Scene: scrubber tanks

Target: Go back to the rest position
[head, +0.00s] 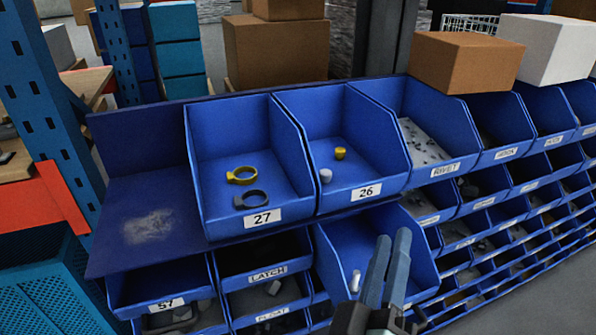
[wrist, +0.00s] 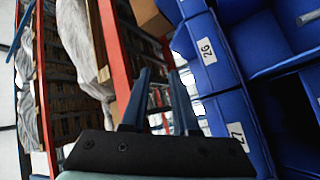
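My gripper (head: 393,238) is at the lower middle of the head view, in front of an open blue bin (head: 335,245) below bin 26. Its two grey-blue fingers point up and stand apart with nothing between them. In the wrist view the fingers (wrist: 160,75) also show a gap, with shelving behind it. Bin 27 (head: 222,150) holds a yellow ring clamp (head: 242,175) and a dark ring clamp (head: 251,199). Bin 26 (head: 310,115) holds a yellow piece (head: 340,153) and a whitish piece (head: 325,175).
A small white piece (head: 355,281) lies in the bin left of my gripper. A blue shelf panel (head: 150,190) is bare at the left. Cardboard boxes (head: 466,62) and a white box (head: 550,47) stand on top. A blue and orange rack (head: 50,110) stands at the left.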

